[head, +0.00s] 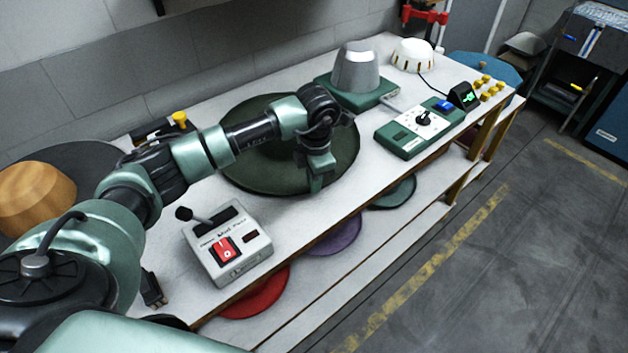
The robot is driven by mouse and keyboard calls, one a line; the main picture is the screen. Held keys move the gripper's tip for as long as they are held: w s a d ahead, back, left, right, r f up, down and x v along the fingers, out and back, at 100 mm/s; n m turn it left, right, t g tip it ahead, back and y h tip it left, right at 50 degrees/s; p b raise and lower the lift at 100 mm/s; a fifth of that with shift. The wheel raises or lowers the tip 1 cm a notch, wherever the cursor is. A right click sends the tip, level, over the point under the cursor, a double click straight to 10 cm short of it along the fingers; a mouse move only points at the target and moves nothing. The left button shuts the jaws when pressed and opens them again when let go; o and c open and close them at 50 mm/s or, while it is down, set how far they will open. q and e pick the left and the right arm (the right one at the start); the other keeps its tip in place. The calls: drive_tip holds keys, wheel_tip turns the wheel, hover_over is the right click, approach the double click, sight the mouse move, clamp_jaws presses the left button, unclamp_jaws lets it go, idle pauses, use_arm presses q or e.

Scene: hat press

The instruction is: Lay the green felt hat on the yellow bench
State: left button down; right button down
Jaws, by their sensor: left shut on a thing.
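The green felt hat (250,176) is a wide dark green round shape over the middle of the long white-topped bench (308,226). My left gripper (316,187) points down at the hat's near right brim and is shut on it. My arm crosses in front of the hat and hides part of its middle. I cannot tell whether the hat rests on the top or is held just above it. No bench with a yellow top shows; this one has yellowish legs (466,165). My right gripper is not in view.
A grey control box (228,246) with a red switch stands near the front edge. A grey cone on a green base (358,70), a green control panel (408,140) and a white dome (412,54) stand further right. Red (255,294) and purple (334,237) felts lie on the lower shelf.

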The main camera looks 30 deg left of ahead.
use_arm(q)
drive_tip(key=c, duration=1.4)
unclamp_jaws()
